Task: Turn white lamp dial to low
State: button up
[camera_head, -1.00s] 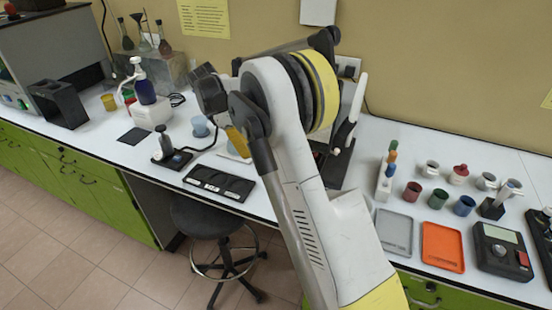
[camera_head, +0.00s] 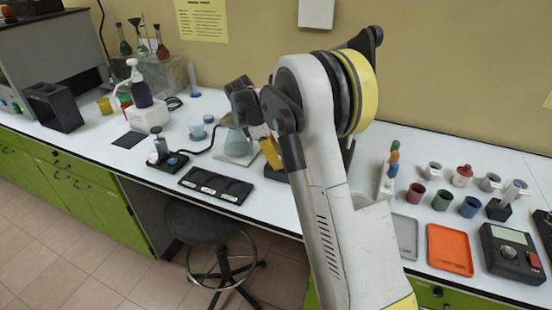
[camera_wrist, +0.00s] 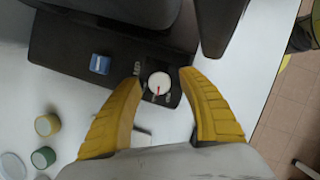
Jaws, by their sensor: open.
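The white dial (camera_wrist: 160,80) is a round knob with a red mark pointing down in the wrist view. It sits on a dark base (camera_wrist: 70,45), with small labels around it too small to read. A blue square button (camera_wrist: 100,64) is left of the dial on the same base. My gripper (camera_wrist: 161,74) is open, its yellow fingers on either side of the dial; I cannot tell whether they touch it.
In the head view, a conical flask (camera_head: 238,145) stands left of my gripper. A black tray (camera_head: 217,185) lies near the bench's front edge. A tube rack (camera_head: 387,185) and several cups stand right of my arm. Two small round containers (camera_wrist: 45,140) show left in the wrist view.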

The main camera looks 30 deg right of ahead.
grip_shut()
jog(key=shift+r+m+p, duration=0.1)
jog(key=shift+m+p, duration=0.3)
jog(key=shift+m, duration=0.3)
grip_release()
jog(key=shift+w+a+r, duration=0.15)
jog(key=shift+r, duration=0.2)
jog(key=w+a, duration=0.2)
jog(key=a, duration=0.1)
jog(key=w+a, duration=0.2)
jog(key=a, duration=0.2)
jog(key=w+a, duration=0.2)
jog(key=a, duration=0.1)
jog(key=shift+w+a+r, duration=0.1)
jog(key=shift+w+a, duration=0.1)
